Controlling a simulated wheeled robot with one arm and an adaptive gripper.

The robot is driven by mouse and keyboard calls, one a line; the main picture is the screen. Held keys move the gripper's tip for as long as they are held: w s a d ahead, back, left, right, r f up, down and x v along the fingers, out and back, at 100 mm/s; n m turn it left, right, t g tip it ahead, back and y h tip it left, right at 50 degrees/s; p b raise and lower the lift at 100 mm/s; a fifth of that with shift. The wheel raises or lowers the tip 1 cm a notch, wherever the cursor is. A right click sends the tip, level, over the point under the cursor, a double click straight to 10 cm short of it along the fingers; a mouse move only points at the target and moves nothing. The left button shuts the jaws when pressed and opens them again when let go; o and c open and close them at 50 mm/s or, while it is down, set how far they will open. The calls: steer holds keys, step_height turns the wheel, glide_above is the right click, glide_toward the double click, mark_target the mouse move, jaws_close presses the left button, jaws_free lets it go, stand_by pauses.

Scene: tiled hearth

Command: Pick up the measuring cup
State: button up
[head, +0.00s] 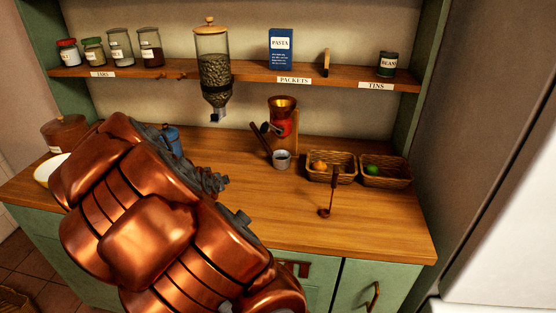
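A small grey cup (281,159) stands on the wooden counter below the red and brass grinder. It may be the measuring cup, but I see no markings on it. A dark long-handled scoop or ladle (325,211) is on the counter to the right, its handle pointing up. My copper arm fills the lower left of the view. Dark grey parts, perhaps of my gripper (213,181), show at the arm's right edge, left of the cup and apart from it. The fingertips are hidden or cannot be made out.
A grinder (283,116) stands behind the cup. Two wicker baskets (345,178) (386,184) hold orange and green produce. A dispenser (214,72) hangs from the shelf (250,76) with jars, a pasta box and a tin. The counter's front right (385,223) is clear.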

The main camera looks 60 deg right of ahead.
mark_target(259, 137)
steer(key=d+h, duration=0.1)
steer(key=d, duration=0.2)
steer(key=s+d+r+h, duration=0.1)
steer(key=d+h, duration=0.1)
steer(key=d, duration=0.2)
steer(key=d+h, duration=0.1)
steer(key=d, duration=0.3)
steer(key=shift+s+r+h, duration=0.3)
steer(key=shift+s+r, duration=0.05)
steer(key=shift+s, duration=0.05)
steer(key=shift+s+d+r+t+h, duration=0.15)
steer(key=shift+d+r+h, duration=0.35)
steer(key=shift+d, duration=0.7)
steer(key=shift+s+d+r+t+h, duration=0.1)
steer(key=shift+d+r+h, duration=0.35)
steer(key=shift+d, duration=0.8)
steer(key=shift+s+d+r+t+h, duration=0.15)
steer(key=shift+d+r+h, duration=0.35)
steer(key=shift+d, duration=0.7)
steer(key=shift+p+x, duration=0.65)
steer(key=shift+x, duration=0.2)
steer(key=shift+p+x, duration=0.6)
steer(key=shift+x, duration=1.1)
steer(key=shift+w, duration=0.15)
jaws_close()
